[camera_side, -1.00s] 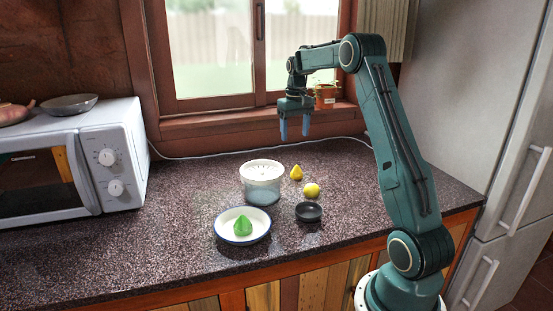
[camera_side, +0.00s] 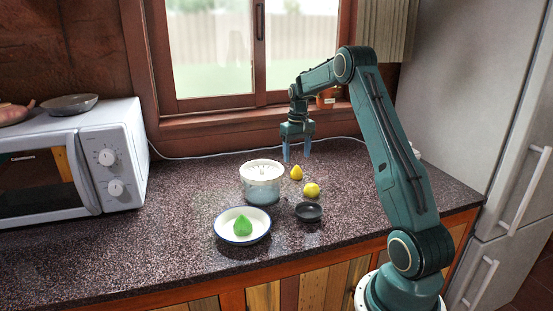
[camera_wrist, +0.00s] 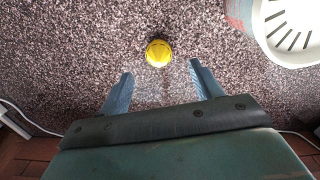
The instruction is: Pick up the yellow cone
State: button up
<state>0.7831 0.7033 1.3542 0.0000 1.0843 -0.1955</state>
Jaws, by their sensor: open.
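The yellow cone (camera_side: 296,172) stands on the dark speckled counter, just right of and behind the white-and-blue container. In the wrist view the cone (camera_wrist: 158,53) is seen from above, centred a little ahead of the gap between my fingers. My gripper (camera_side: 297,158) is open and empty, pointing down, with its fingertips just above and behind the cone in the side view. Its two blue fingers also show spread apart in the wrist view (camera_wrist: 160,72). The cone is untouched.
The white-and-blue slotted container (camera_side: 262,184) stands close to the cone. A yellow ball-like item (camera_side: 312,190), a small black bowl (camera_side: 308,212) and a white plate (camera_side: 261,235) with a green cone-like item (camera_side: 243,228) lie nearer the front. A microwave (camera_side: 72,160) stands left.

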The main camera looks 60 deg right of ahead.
aim_at(297, 166)
jog(key=shift+f, duration=0.8)
jog(key=shift+s+f, duration=0.15)
jog(key=shift+f, duration=2.45)
jog(key=c, duration=1.1)
jog(key=shift+o, duration=0.2)
jog(key=shift+r, duration=0.2)
notch_tip(297, 166, up, 20)
